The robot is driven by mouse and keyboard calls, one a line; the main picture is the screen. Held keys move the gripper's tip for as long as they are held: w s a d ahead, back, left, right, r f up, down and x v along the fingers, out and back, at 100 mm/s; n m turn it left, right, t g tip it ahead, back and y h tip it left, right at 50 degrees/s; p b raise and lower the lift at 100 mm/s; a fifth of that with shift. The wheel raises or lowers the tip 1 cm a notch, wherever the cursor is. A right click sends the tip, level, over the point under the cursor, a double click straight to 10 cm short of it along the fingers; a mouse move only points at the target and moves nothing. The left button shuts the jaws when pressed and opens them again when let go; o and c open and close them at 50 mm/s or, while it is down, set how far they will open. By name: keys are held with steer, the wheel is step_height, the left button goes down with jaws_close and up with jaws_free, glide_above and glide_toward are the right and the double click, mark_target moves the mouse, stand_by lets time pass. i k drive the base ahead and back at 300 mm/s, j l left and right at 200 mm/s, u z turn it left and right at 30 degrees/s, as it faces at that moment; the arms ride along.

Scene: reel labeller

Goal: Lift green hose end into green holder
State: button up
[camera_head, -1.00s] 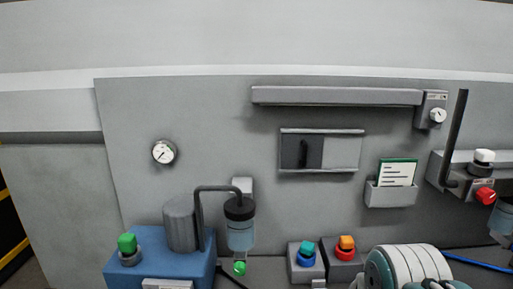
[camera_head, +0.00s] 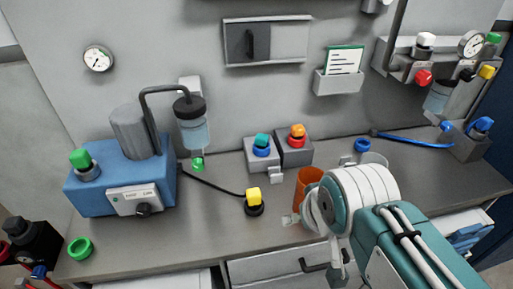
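Several green things show, and I cannot tell for sure which is the hose end or the holder. A green open ring (camera_head: 80,248) lies on the bench at the front left. A small green piece (camera_head: 198,163) sits under the bottle, beside a thin black hose. A green cap (camera_head: 81,158) tops the blue box, and another green piece (camera_head: 493,38) is at the far right. My arm reaches in from the lower right. My gripper is largely hidden behind its wrist, with its fingers unclear, right of all these but the far-right piece.
The black hose runs to a yellow cap (camera_head: 253,194) on a black base. An orange cup (camera_head: 308,182) stands close behind my wrist. A blue pump box (camera_head: 95,196) and grey button boxes (camera_head: 293,151) line the back. The front-left middle bench is clear.

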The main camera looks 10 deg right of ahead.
mark_target(81, 159)
steer(key=k+j+u, duration=0.15)
steer(key=u, duration=0.2)
steer(key=k+j+u, duration=0.15)
steer(key=u, duration=0.15)
steer(key=k+j+u, duration=0.1)
steer(key=j+u, duration=0.25)
steer(key=i+j+z, duration=0.4)
steer(key=j, duration=0.2)
steer(key=i+j+z, duration=0.2)
steer(key=j, duration=0.15)
steer(key=i+j+z, duration=0.2)
steer(key=j, duration=0.15)
steer(key=j+z, duration=0.2)
steer(key=j, duration=0.15)
